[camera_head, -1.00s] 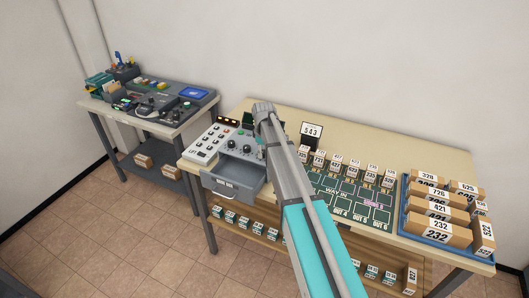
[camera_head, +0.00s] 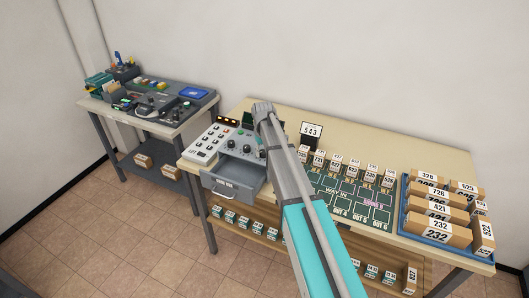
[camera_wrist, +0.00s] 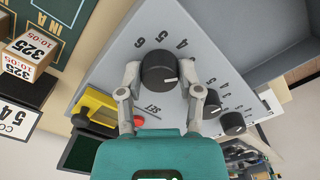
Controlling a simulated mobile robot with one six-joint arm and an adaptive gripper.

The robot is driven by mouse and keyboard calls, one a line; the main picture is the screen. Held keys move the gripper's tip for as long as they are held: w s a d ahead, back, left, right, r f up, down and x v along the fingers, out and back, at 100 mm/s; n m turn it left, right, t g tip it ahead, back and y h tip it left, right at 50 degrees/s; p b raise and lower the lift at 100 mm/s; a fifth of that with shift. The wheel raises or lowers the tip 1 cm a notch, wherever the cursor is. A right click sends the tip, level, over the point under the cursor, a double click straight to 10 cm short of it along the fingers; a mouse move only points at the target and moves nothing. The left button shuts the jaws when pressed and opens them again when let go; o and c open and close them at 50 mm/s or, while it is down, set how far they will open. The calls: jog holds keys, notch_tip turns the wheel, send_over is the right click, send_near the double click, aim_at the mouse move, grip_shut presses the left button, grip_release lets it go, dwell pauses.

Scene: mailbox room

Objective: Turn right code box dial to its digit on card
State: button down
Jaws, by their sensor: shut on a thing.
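The code box (camera_head: 213,147) is a grey panel at the left of the long table. In the wrist view, the black right dial (camera_wrist: 159,72) sits between the two fingers of my gripper (camera_wrist: 160,76), which is shut on it. Its white pointer line points to the right in this view. Digits 6, 5 and 4 show around its upper side. Two more black dials (camera_wrist: 212,103) (camera_wrist: 234,123) lie to the lower right. The code card (camera_head: 311,130) reads 543; it is cut off in the wrist view (camera_wrist: 14,119). My arm hides the right dial in the head view.
An open grey drawer (camera_head: 235,181) juts out below the box. Small numbered boxes and a blue tray (camera_head: 462,258) of parcels stand to the right.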

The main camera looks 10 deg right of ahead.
jog(key=shift+m, duration=0.5)
jog(key=shift+c, duration=1.3)
grip_release()
jog(key=s+m, duration=0.1)
jog(key=s, duration=2.8)
jog(key=shift+d, duration=0.3)
